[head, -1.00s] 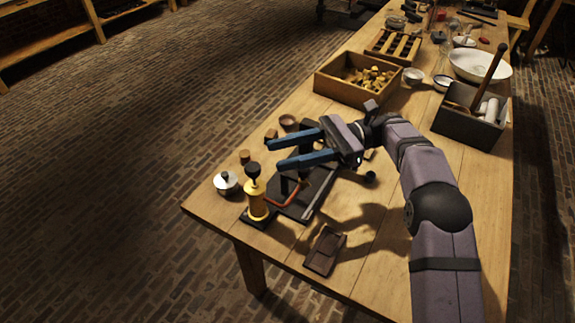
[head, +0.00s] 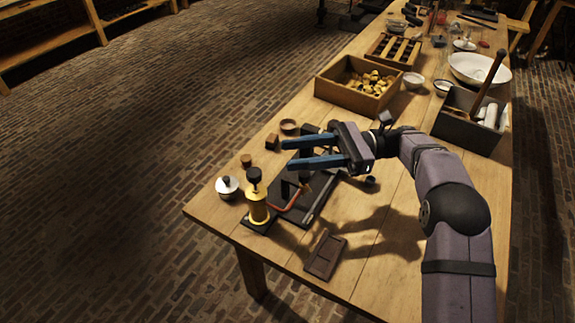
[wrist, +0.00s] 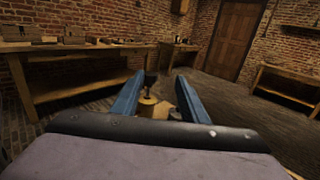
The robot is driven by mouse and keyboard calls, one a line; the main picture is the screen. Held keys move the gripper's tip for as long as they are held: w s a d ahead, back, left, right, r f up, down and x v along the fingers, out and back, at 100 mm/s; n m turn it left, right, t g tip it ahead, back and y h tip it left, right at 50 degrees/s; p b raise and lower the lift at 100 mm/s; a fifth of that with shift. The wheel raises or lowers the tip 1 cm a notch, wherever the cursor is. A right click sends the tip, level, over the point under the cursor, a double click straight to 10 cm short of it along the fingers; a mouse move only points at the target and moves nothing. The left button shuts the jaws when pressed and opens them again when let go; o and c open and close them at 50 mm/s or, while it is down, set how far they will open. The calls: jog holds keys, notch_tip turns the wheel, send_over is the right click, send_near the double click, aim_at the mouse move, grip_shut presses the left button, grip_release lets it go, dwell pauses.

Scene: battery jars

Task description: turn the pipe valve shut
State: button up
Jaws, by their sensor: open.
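My gripper (head: 304,153) is open and empty, held above the dark apparatus on the bench, its two blue fingers pointing left. Below it a black base (head: 306,212) carries a brass cylinder (head: 257,208) with a black top knob and a copper-red curved pipe (head: 287,206). The pipe runs from near the cylinder toward dark parts under my gripper. I cannot make out which part is the valve handle; my gripper hides part of the apparatus.
A silver-lidded pot (head: 228,188) stands left of the cylinder. Small wooden pieces (head: 272,142) lie behind it. A dark flat wooden piece (head: 324,255) lies in front. A wooden box of yellowish pieces (head: 358,101) and a dark tool caddy (head: 465,130) stand farther back. The front right bench is clear.

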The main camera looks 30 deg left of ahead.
aim_at(304, 179)
jog(key=w+d+f+m+t+y+p, duration=0.2)
jog(key=d+f+m+t, duration=0.15)
jog(key=f, duration=0.25)
jog(key=f+p+x, duration=0.1)
jog(key=x, duration=0.5)
jog(key=shift+s+a+n, duration=0.25)
jog(key=shift+n, duration=0.1)
jog(key=shift+f, duration=0.1)
grip_shut()
